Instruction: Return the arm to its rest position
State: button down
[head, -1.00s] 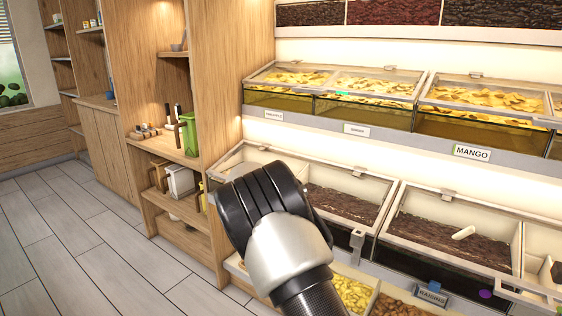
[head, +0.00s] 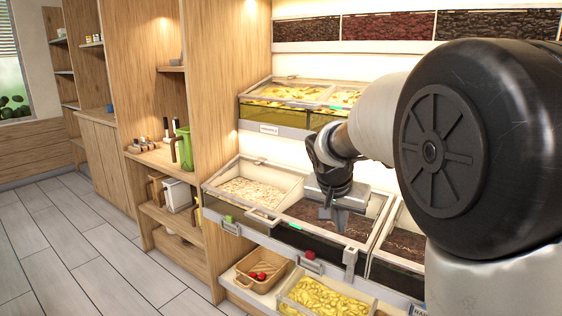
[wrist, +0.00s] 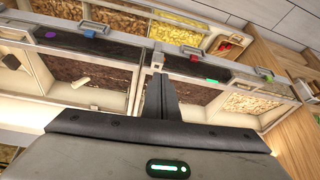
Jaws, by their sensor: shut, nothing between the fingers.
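My gripper (head: 328,212) hangs from my arm over the middle row of bins in the head view, its fingers pointing down. The fingers are together with nothing between them. In the wrist view the closed fingers (wrist: 160,97) stand in front of the divider between two bins of dark dried fruit. My arm covers much of the right side of the head view and hides the bins behind it.
A bin of pale pieces (head: 250,192) lies left of my gripper. A basket with red items (head: 262,270) and a bin of yellow pieces (head: 325,297) are below. A green pitcher (head: 183,148) stands on the wooden shelf. The floor (head: 75,245) at left is clear.

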jog(key=s+r+n+y, duration=0.25)
jog(key=s+n, duration=0.35)
jog(key=s, duration=2.3)
notch_tip(320, 180, up, 26)
jog(key=p, duration=2.5)
jog(key=shift+f+p, duration=0.25)
jog(key=shift+p, duration=0.15)
